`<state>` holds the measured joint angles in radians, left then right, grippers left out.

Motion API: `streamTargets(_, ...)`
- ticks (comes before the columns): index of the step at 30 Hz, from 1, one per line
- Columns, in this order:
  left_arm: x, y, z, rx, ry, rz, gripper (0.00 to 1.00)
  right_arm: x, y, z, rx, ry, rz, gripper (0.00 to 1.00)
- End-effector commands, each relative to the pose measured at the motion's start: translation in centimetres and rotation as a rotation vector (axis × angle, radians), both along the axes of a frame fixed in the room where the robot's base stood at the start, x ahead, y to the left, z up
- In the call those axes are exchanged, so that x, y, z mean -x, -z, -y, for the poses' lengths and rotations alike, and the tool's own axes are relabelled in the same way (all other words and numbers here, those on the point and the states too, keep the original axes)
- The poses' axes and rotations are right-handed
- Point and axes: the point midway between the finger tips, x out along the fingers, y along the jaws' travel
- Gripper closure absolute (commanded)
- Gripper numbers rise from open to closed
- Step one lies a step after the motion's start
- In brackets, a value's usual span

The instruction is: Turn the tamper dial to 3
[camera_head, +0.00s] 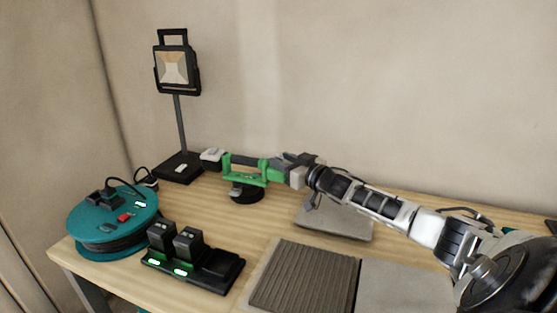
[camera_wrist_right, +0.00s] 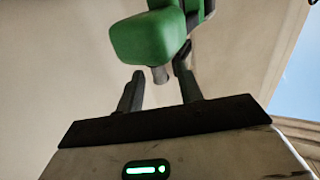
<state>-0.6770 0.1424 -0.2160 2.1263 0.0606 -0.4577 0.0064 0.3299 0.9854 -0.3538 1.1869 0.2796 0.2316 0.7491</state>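The green tamper (camera_head: 245,178) stands on the wood table towards the back, on a round black foot (camera_head: 246,194). My right gripper (camera_head: 293,170) is at the right end of the tamper. In the right wrist view the tamper's green end block (camera_wrist_right: 148,38) is close ahead, with a short grey stub (camera_wrist_right: 160,75) below it, likely the dial. The fingers of my right gripper (camera_wrist_right: 159,84) are apart, on either side of the stub's line. Contact with it cannot be told. No dial numbers are readable. My left gripper is in no view.
A teal cable reel (camera_head: 112,220) and a black charger (camera_head: 215,272) with two batteries stand at the left. A work lamp (camera_head: 176,66) stands at the back left, a small white-and-black item (camera_head: 211,156) beside it. A ribbed tile (camera_head: 305,279) and grey tiles (camera_head: 400,288) lie in front.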

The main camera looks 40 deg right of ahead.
Motion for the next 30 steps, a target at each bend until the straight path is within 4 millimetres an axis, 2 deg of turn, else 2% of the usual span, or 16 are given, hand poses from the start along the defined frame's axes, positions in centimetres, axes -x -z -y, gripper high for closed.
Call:
streamTargets(7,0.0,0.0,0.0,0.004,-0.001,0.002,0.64,-2.0,0.0,0.0,-0.002,0.001,0.001,0.64)
streamTargets(18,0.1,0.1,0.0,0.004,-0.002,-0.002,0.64,-2.4,0.0,-0.1,-0.002,0.000,-0.001,0.64)
streamTargets(19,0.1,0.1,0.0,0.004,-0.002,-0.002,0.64,-2.4,0.0,-0.1,-0.002,0.000,-0.001,0.66)
streamTargets(21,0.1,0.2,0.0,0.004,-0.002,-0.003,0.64,-2.4,0.0,-0.1,-0.002,0.000,-0.001,0.86)
streamTargets(23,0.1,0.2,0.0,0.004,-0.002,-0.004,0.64,-2.4,0.0,-0.1,-0.002,0.000,-0.001,1.00)
streamTargets(30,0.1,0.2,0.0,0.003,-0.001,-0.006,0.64,-2.4,0.0,-0.1,-0.002,0.007,-0.001,1.00)
